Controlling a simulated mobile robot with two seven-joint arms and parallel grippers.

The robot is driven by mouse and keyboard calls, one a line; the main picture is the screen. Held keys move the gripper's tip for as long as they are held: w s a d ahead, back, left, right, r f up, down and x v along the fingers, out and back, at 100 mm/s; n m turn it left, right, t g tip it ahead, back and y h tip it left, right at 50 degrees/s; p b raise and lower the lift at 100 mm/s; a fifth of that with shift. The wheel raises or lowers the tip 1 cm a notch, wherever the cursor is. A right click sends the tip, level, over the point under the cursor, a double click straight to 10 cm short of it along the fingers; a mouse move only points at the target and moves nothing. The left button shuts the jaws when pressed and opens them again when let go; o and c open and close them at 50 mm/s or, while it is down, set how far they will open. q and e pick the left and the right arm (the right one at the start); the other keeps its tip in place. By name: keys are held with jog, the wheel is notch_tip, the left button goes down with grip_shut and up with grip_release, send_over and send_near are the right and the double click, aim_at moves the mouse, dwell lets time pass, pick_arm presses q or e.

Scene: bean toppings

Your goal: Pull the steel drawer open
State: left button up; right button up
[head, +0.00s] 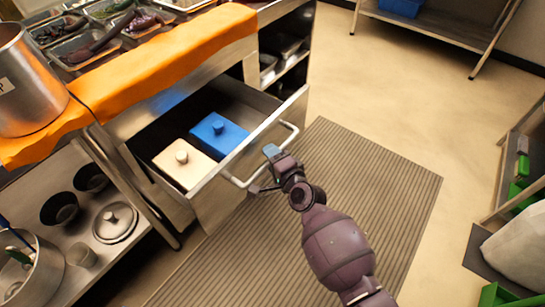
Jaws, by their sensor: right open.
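The steel drawer (220,172) stands pulled out from the counter, with its inside showing. A blue-lidded box (219,136) and a cream-lidded box (184,163) lie in it. The drawer's bar handle (288,133) runs along its front. My right gripper (267,168) is open at the handle, over its middle stretch. I cannot tell whether its fingers touch the bar. My left gripper is not in view.
An orange cloth (150,75) covers the counter edge, beside a steel pot (28,85) and food pans. A ribbed grey mat (385,190) lies on the floor in front. Shelves with a pot lid (114,222) are at the lower left.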

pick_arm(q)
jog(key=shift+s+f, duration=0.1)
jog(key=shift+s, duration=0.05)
pick_arm(e)
grip_shut()
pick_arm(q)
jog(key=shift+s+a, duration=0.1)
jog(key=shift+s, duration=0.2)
pick_arm(e)
jog(key=s+d, duration=0.6)
jog(key=d, duration=0.2)
jog(key=shift+d, duration=0.1)
grip_release()
jog(key=shift+w, duration=0.1)
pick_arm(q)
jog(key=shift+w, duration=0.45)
